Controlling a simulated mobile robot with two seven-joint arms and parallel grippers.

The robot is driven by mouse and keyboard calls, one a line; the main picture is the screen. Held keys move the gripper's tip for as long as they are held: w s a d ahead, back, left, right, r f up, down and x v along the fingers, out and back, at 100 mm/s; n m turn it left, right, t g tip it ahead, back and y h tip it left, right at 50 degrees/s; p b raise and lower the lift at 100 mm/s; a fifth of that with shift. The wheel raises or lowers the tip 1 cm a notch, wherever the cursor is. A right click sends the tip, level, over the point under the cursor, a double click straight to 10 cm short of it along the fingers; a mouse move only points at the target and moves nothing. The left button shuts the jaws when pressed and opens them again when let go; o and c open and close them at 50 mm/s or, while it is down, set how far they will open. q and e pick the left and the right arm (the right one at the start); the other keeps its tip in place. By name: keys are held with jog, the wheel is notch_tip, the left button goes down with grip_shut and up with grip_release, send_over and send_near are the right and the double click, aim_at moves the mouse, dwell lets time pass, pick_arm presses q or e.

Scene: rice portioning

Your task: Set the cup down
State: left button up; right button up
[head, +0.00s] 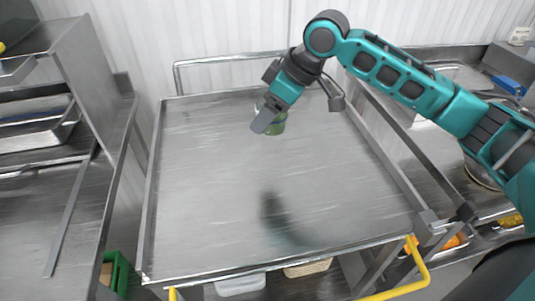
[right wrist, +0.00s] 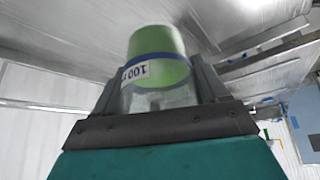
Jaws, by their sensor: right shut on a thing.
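The cup is green with a blue band and a white label reading "100"; it shows in the right wrist view (right wrist: 158,58). In the head view the cup (head: 275,127) is partly hidden behind my right gripper (head: 264,122). My right gripper is shut on the cup, with one finger on each side of it in the wrist view. The cup is over the far part of the metal cart top (head: 200,200). A dark shadow lies nearer on the cart top, apart from the cup, so the cup appears held above the surface. My left gripper is not in view.
The cart top is otherwise bare, with raised edges and a back rail (head: 225,58). A yellow handle (head: 410,280) is at its front right. Metal shelving (head: 85,60) with trays stands left. A counter with a blue item (head: 508,84) stands right.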

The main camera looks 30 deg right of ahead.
notch_tip(320, 180, down, 12)
jog(key=shift+f+b, duration=0.15)
jog(key=shift+b, duration=0.45)
jog(key=o, duration=1.2)
jog(key=shift+o, duration=0.2)
jog(key=p+v, duration=0.1)
jog(key=v, duration=1.1)
